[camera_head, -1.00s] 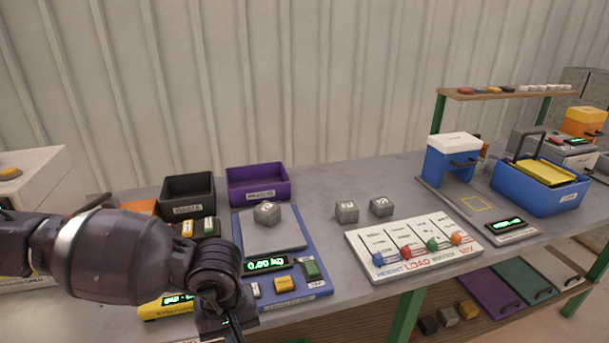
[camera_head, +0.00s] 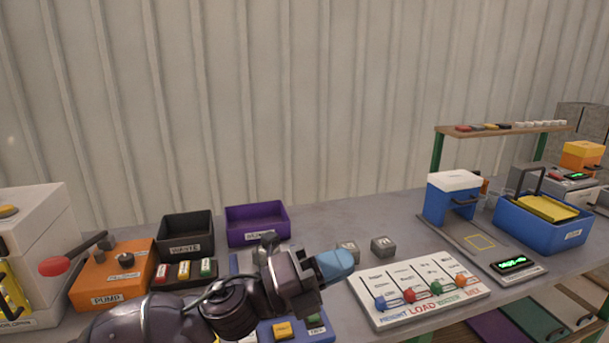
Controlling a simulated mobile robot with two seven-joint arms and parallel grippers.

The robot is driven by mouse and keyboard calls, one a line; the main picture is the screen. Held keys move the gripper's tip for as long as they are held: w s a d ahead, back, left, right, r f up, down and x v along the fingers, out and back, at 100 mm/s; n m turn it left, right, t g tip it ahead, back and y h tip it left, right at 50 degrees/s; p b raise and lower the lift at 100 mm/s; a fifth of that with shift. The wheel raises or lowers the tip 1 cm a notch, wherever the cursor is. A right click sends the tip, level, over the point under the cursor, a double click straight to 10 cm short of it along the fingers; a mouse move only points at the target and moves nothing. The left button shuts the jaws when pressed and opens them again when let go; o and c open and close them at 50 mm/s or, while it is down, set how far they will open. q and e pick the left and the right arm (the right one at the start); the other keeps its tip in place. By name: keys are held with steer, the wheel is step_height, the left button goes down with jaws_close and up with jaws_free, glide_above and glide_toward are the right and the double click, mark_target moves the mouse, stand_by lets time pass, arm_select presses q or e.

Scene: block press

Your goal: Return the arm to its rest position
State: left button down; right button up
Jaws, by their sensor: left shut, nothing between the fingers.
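My left arm comes in from the lower left and reaches across the front of the bench. My left gripper (camera_head: 336,264) has blue fingertips pointing right. A third block seems mostly hidden behind the arm. My right gripper is not in view.
The white slider panel (camera_head: 390,318) with coloured knobs lies just right of the gripper. Black waste bin (camera_head: 187,246), purple bin (camera_head: 258,235) and orange pump box (camera_head: 110,290) stand left. The blue press (camera_head: 452,198) and blue crate (camera_head: 540,233) stand right.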

arm_select(q)
steer(key=w+a+f+n+t+y, duration=0.65)
steer(key=a+n+t, duration=0.3)
steer(key=n, duration=0.75)
steer(key=s+a+f+n+y, duration=0.1)
steer(key=a+f+n+y, duration=0.2)
steer(key=f, duration=0.3)
steer(key=s+a+f+n+y, duration=0.2)
steer(key=a+f+n+y, duration=0.1)
steer(key=a+f+n, duration=0.3)
steer(key=s+a+f+n+y, duration=0.2)
steer(key=a+f+n+y, duration=0.1)
steer(key=a+f+n, duration=0.1)
steer(key=shift+a+f+n+y, duration=0.3)
steer(key=shift+a+f, duration=0.3)
steer(key=shift+f, duration=0.35)
steer(key=s+a+f+n+g+y, duration=0.2)
steer(key=s+a+f, duration=0.2)
steer(key=s+f, duration=0.3)
steer(key=s+a+f+n+g+y, duration=0.2)
steer(key=s+a+f, duration=0.3)
steer(key=s+f, duration=0.3)
steer(key=s, duration=0.3)
steer(key=shift+s+n, duration=0.2)
steer(key=shift+n, duration=0.2)
steer(key=shift+d, duration=0.1)
